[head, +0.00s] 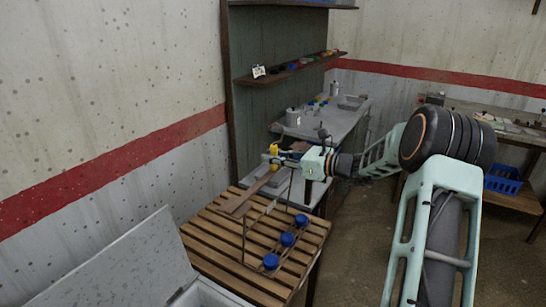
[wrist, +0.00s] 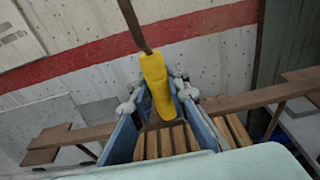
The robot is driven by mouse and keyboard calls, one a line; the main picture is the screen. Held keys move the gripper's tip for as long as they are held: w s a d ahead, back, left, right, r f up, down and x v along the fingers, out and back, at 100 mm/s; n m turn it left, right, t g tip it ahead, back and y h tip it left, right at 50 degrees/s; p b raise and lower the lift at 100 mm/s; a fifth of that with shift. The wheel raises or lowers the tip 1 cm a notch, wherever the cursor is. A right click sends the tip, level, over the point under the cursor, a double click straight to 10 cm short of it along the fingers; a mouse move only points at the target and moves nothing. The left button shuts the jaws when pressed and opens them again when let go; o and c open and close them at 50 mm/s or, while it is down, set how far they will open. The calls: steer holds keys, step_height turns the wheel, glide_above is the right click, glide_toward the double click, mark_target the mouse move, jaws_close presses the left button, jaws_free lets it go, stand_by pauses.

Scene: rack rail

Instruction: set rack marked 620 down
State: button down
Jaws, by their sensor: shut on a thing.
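My gripper (head: 272,158) is shut on a yellow grip (wrist: 156,82), which also shows in the head view (head: 274,149). A thin dark brown rod (wrist: 133,22) runs from this grip to the top of the wrist view. In the head view, a thin-framed rack (head: 244,240) with blue-capped items (head: 287,239) is at the slatted wooden table (head: 213,248). I cannot tell whether the rack's base touches the slats. The join between grip and rack is unclear, and no 620 mark is legible.
A brown wooden rail (head: 250,191) lies close below my gripper, above the slats. A pale open lid (head: 125,265) stands at the front left. A grey bench (head: 340,122) with containers is behind, under a shelf (head: 290,66). Slats left of the rack look bare.

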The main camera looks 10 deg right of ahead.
steer(key=shift+f+b, duration=0.25)
steer(key=shift+b, duration=0.05)
stand_by(0.4)
steer(key=c, duration=1.8)
jaws_free()
steer(key=shift+o, duration=0.7)
steer(key=shift+f, duration=0.2)
steer(key=o, duration=1.5)
steer(key=shift+r, duration=0.1)
steer(key=f+p+v, duration=0.1)
steer(key=v, duration=1)
steer(key=shift+s+d+f, duration=0.25)
steer(key=shift+s+d, duration=0.1)
